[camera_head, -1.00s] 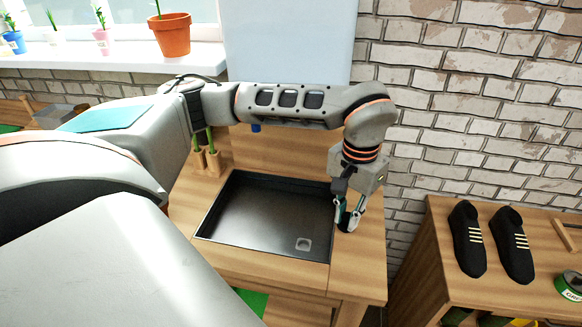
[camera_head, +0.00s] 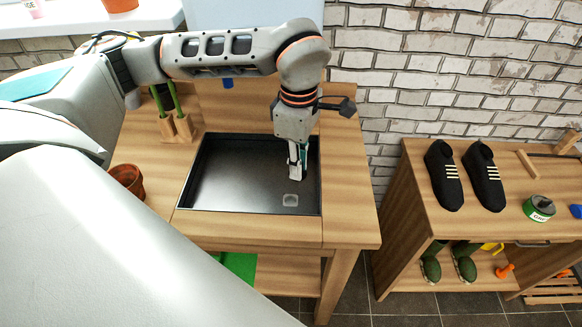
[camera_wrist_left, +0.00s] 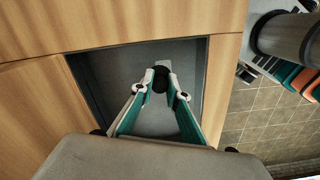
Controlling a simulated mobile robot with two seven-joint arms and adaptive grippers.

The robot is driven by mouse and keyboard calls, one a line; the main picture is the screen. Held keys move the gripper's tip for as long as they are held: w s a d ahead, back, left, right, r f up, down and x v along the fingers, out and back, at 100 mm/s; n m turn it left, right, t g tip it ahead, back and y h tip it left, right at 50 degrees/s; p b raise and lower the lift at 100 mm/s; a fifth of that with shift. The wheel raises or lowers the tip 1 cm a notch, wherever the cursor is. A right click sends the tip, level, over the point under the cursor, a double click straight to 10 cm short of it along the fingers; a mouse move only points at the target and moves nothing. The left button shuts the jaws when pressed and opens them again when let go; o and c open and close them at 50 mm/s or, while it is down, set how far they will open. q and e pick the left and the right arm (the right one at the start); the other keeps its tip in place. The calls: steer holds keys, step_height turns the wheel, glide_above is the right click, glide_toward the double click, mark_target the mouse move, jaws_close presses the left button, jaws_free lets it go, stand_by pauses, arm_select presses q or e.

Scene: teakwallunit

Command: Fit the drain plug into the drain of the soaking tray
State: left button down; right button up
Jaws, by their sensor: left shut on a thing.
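The soaking tray (camera_head: 235,211) is a dark rectangular basin set in the wooden bench. Its drain (camera_head: 290,200) is a pale, rounded square near the front right corner of the floor. My left gripper (camera_head: 298,174) points down over the right part of the tray, just behind the drain in the head view. In the left wrist view its fingers (camera_wrist_left: 161,82) are closed on a small dark piece, the drain plug (camera_wrist_left: 160,79). The plug is mostly hidden by the fingers, and I cannot tell its height above the floor. The drain is not discernible in the wrist view. My right gripper is not in view.
A terracotta pot (camera_head: 128,180) stands on the bench left of the tray. Wooden holders (camera_head: 176,128) with green-handled tools stand behind it. A shelf unit at right carries black shoes (camera_head: 484,177) and a green tin (camera_head: 538,208). The bench right of the tray is clear.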

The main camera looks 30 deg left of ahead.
arm_select(q)
steer(key=n, duration=0.6)
steer(key=shift+s+a+f+n, duration=0.15)
steer(key=shift+s+a+n, duration=0.05)
steer(key=shift+s+n, duration=0.2)
steer(key=n, duration=0.5)
steer(key=shift+s+a, duration=0.2)
steer(key=shift+s+n+b, duration=0.15)
steer(key=shift+n+b, duration=0.15)
steer(key=shift+n, duration=0.9)
steer(key=shift+f+b, duration=1.1)
steer(key=shift+f, duration=1.05)
steer(key=shift+f+b, duration=0.4)
steer(key=shift+f, duration=0.4)
